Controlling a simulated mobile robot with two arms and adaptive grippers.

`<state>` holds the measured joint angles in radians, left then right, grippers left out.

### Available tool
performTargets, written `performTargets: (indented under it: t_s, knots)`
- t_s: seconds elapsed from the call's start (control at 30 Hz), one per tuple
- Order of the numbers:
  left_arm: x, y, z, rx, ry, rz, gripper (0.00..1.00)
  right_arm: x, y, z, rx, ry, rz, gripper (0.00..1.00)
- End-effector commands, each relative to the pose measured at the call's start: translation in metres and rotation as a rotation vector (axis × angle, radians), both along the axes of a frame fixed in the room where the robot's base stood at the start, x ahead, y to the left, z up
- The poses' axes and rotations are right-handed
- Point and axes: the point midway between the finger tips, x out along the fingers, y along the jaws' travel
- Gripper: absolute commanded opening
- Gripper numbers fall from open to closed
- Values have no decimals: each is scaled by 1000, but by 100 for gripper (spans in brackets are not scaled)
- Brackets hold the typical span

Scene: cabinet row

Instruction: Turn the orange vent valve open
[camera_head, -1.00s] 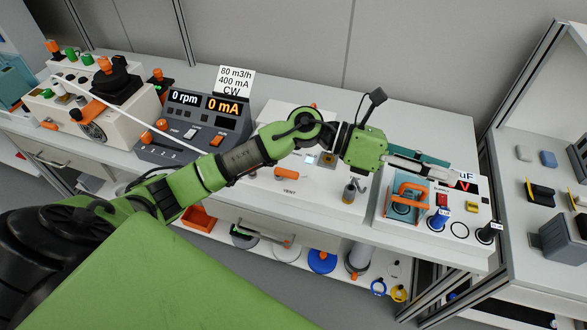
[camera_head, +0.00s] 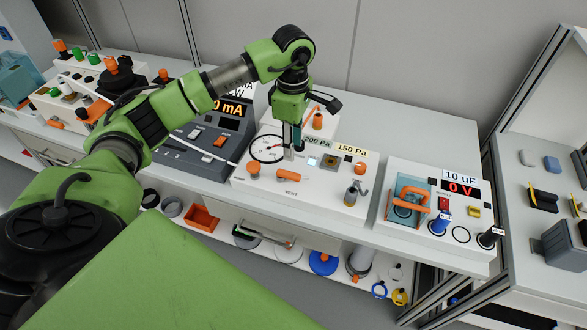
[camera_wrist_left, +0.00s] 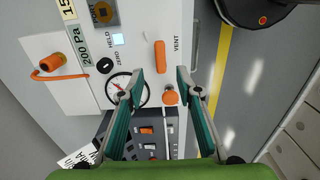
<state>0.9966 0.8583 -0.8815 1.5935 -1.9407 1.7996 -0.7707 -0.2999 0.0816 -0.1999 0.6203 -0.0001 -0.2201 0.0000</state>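The vent valve is an orange bar handle (camera_head: 287,174) on the white panel beside the word VENT. It also shows in the left wrist view as an upright orange bar (camera_wrist_left: 160,55). My left gripper (camera_head: 291,152) points down over this panel, just behind the handle, in front of the round gauge. In the left wrist view my left gripper (camera_wrist_left: 160,80) is open with nothing between its teal fingers. The handle lies beyond the fingertips, roughly in line with the gap. My right gripper is not in view.
An orange knob (camera_head: 254,168) sits left of the valve; it also shows between the fingers in the wrist view (camera_wrist_left: 170,97). A round gauge (camera_head: 268,149) stands behind. A capacitor box (camera_head: 397,232) is at the right, a grey controller (camera_head: 190,150) at the left.

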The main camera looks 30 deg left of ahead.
Motion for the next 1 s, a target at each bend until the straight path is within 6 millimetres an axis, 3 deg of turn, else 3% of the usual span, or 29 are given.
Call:
performTargets:
  t_s: [0.3,0.5,0.93,1.0]
  knots:
    - [-1,-1,-67,-2,6,1,32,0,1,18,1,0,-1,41]
    - [-1,-1,-95,-4,3,0,32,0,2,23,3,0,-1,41]
    - [0,-1,-105,-3,0,-1,32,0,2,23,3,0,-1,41]
    - [0,-1,-105,-3,0,-1,14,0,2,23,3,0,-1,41]
